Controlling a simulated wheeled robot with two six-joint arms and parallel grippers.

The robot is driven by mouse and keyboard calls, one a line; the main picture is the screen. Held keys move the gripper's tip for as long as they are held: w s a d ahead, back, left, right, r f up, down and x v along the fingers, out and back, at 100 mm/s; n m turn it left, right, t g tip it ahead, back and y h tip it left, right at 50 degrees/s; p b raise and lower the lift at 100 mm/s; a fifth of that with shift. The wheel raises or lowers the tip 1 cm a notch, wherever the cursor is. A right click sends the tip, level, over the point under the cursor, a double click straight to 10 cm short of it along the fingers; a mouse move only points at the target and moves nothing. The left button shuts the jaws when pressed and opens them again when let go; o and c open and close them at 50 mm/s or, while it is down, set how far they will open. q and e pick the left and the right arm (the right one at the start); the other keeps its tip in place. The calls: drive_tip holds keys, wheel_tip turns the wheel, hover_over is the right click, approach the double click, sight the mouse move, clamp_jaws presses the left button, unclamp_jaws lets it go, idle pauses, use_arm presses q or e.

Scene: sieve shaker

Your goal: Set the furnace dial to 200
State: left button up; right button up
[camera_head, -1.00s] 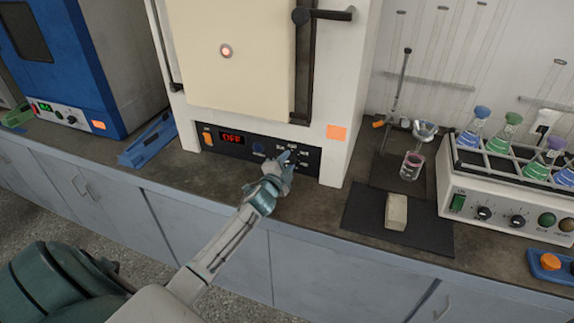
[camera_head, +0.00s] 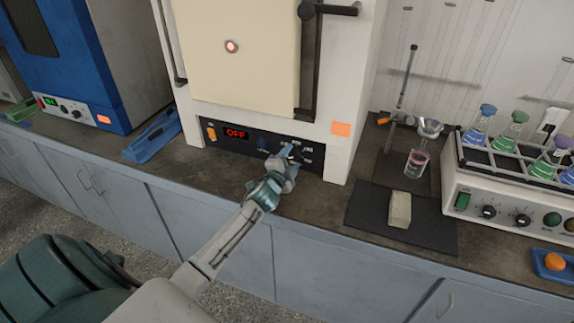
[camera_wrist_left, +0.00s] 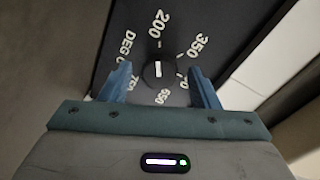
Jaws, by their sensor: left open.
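The furnace (camera_head: 352,95) stands at the back centre, with a black control panel (camera_head: 228,143) low on its front. The panel's red display (camera_head: 236,132) reads OFF. My left gripper (camera_head: 287,157) is at the right part of this panel and partly hides the dial there. In the left wrist view the black dial (camera_wrist_left: 158,72) with a white mark lies between the two open blue fingers of my left gripper (camera_wrist_left: 160,76). A gap shows on both sides of the dial. The mark lies roughly in line with the printed 200 (camera_wrist_left: 160,23). My right gripper is out of view.
A blue oven (camera_head: 75,65) stands left, with a blue tray-like item (camera_head: 153,138) beside the furnace. To the right are a dark mat (camera_head: 435,232) with a pale block (camera_head: 400,210), a beaker (camera_head: 416,163) and a flask rack on a white device (camera_head: 470,190).

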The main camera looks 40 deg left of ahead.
use_arm(q)
drive_tip(key=b+v, duration=0.2)
drive_tip(key=v, duration=0.7)
drive_tip(key=shift+s+f, duration=0.15)
drive_tip(key=shift+s, duration=0.15)
drive_tip(key=shift+s+d, duration=0.15)
drive_tip(key=shift+s, duration=0.35)
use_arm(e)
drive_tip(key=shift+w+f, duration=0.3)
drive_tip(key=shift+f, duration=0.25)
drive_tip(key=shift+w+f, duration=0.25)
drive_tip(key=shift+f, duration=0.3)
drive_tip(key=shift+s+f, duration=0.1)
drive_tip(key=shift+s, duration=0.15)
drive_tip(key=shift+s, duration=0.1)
